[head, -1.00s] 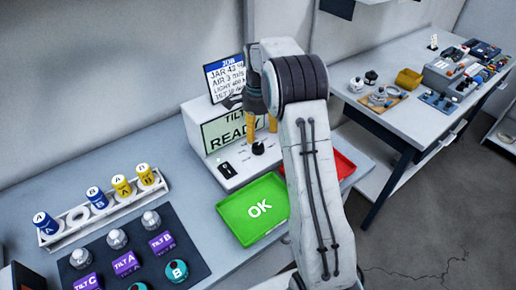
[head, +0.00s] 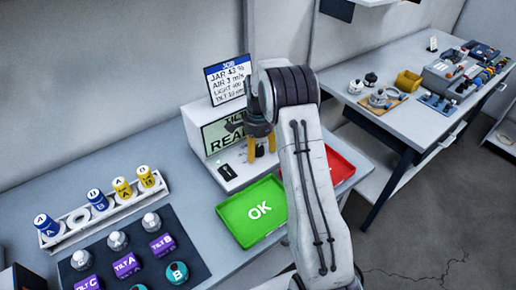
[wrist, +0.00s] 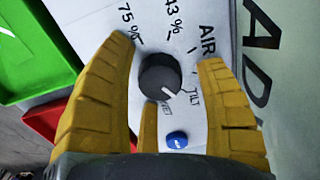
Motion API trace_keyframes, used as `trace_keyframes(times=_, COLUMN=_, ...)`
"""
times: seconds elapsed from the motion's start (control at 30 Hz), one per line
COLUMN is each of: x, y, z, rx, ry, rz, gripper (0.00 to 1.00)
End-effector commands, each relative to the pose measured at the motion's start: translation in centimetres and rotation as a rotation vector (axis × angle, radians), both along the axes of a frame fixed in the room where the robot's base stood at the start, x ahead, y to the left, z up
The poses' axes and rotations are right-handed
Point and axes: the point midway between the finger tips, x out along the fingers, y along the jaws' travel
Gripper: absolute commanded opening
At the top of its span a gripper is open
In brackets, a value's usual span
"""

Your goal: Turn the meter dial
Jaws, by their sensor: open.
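The meter (head: 195,128) is a white box on the bench with a screen reading "TILT READ...", partly hidden by my arm. Its black round dial (wrist: 161,76) shows in the wrist view, with a white pointer mark aimed toward the "TILT" label. Other labels around it read "75%", "43%" and "AIR". My gripper (wrist: 172,95) has its yellow fingers apart, one on each side of the dial, with a gap to it on both sides. In the head view my gripper (head: 261,146) hangs over the meter's front panel. A blue button (wrist: 177,139) sits near the dial.
A green OK tray (head: 226,227) and a red tray (head: 339,168) lie in front of the meter. A job card (head: 228,80) stands on top of it. A rack (head: 75,236) of batteries and a dark mat (head: 205,268) with sensors are at left.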

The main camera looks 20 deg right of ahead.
Motion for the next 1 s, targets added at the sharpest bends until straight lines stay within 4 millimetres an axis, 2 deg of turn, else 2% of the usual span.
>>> trace_keyframes(times=0.13, x=0.0, y=0.0, z=0.01, rx=0.0, ry=0.0, rz=0.0, gripper=0.66)
trace_keyframes(times=0.8, x=0.0, y=0.0, z=0.03, rx=0.0, ry=0.0, rz=0.0, gripper=0.06)
trace_keyframes(times=1.0, x=-0.01, y=0.0, z=-0.02, rx=0.0, ry=0.0, rz=0.012, gripper=0.04)
